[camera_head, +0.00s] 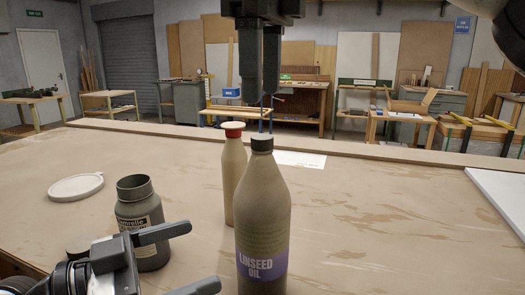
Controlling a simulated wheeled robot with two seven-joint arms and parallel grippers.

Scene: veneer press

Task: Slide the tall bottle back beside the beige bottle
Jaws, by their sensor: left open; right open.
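The tall bottle (262,205) stands upright on the bench, with a dark cap and a purple "LINSEED OIL" label. The beige bottle (233,180), with a red and cream cap, stands upright behind it and to its left, partly hidden by it. My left gripper (203,256) is low at the left, open and empty, its fingers pointing right toward the tall bottle's lower part. A gap shows between the fingertips and the bottle. My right gripper (260,88) hangs pointing down, open and empty, above the two bottle caps in the picture.
A dark grey open jar (150,258) with a label stands just behind my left gripper. A round pale lid (76,187) lies at the far left. A white sheet (300,160) lies behind the bottles. A white panel (505,198) is at the right edge. The bench right of the bottles is clear.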

